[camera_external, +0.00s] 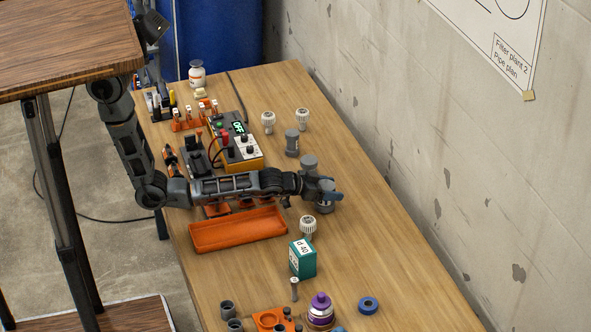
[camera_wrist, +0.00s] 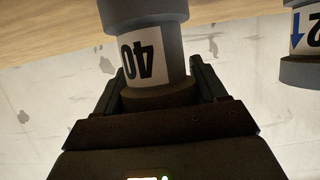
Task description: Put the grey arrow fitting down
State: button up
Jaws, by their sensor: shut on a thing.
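My gripper (camera_external: 322,188) is over the middle of the workbench, near its wall side. In the wrist view my gripper (camera_wrist: 155,72) is shut around a grey fitting (camera_wrist: 143,12) with a white label reading "40". No arrow shows on the side facing the camera. The held fitting (camera_external: 325,208) is partly hidden by the gripper in the external view; I cannot tell whether it touches the bench. A second grey fitting (camera_external: 309,162) stands close behind it. In the wrist view a grey fitting (camera_wrist: 300,72) at the right has a label with a blue arrow, apart from the held one.
An orange tray (camera_external: 238,234) lies left of the gripper. A white-topped fitting (camera_external: 308,225) and a green box (camera_external: 302,258) stand in front. Another grey fitting (camera_external: 291,142) and a control box (camera_external: 238,142) are behind. Bare bench (camera_external: 372,240) lies to the right.

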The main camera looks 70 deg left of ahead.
jog(key=shift+f, duration=0.15)
jog(key=o, duration=1.1)
jog(key=shift+o, duration=0.2)
jog(key=shift+r, duration=0.25)
jog(key=p+v, duration=0.4)
jog(key=v, duration=0.8)
